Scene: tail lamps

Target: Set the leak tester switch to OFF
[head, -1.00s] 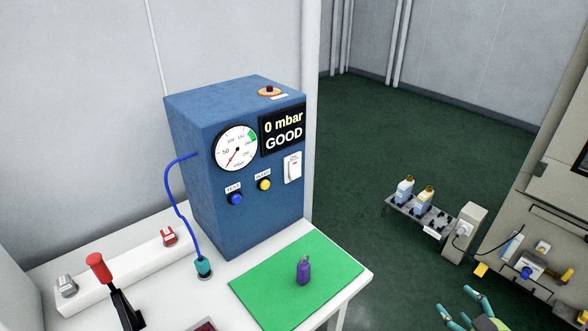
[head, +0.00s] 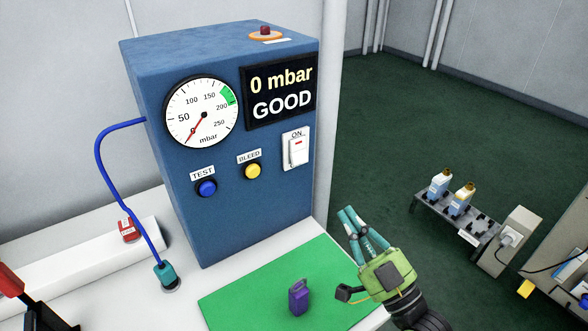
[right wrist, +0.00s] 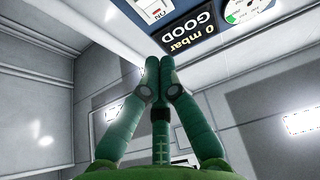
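The blue leak tester (head: 240,210) stands on the white table. Its white rocker switch (head: 298,152) is at the right of the front face, with an ON label above it and a red mark near its top. The display (head: 280,94) reads 0 mbar GOOD. My right gripper (head: 347,212) is below and to the right of the switch, apart from the tester. Its fingertips (right wrist: 160,62) meet in the right wrist view, with nothing between them. There the switch (right wrist: 142,9) shows upside down at the top edge, partly cut off. My left gripper is not in view.
The blue TEST button (head: 207,188) and yellow BLEED button (head: 253,171) are left of the switch. A purple object (head: 299,298) stands on the green mat (head: 250,285). A blue hose (head: 98,165) runs along the tester's left side.

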